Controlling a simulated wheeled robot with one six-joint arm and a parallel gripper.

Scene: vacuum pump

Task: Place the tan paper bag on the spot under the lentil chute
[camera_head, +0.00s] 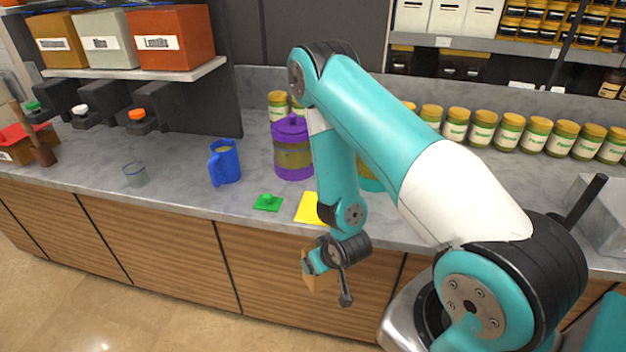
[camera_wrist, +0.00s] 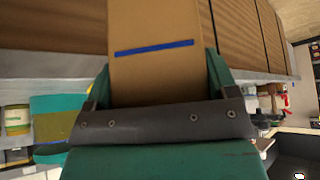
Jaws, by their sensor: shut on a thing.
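The tan paper bag (camera_head: 320,278) is held by my gripper (camera_head: 318,260), in front of the counter and below the level of its top. In the wrist view the bag (camera_wrist: 156,22) has a blue stripe and sits between the two fingers of my gripper (camera_wrist: 158,75), which is shut on it. The lentil chute (camera_head: 141,121) is a dark spout with an orange knob, under the orange bin (camera_head: 170,38) labelled Lentils at the back left. The counter below the chute shows no clear marking. My gripper is well to the right of the chute.
A clear glass (camera_head: 135,174) stands near the counter front below the chute. A blue mug (camera_head: 225,163), a purple-lidded jar (camera_head: 292,150), a green piece (camera_head: 267,202) and a yellow sheet (camera_head: 309,208) are on the counter (camera_head: 180,195). Several jars line the back right.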

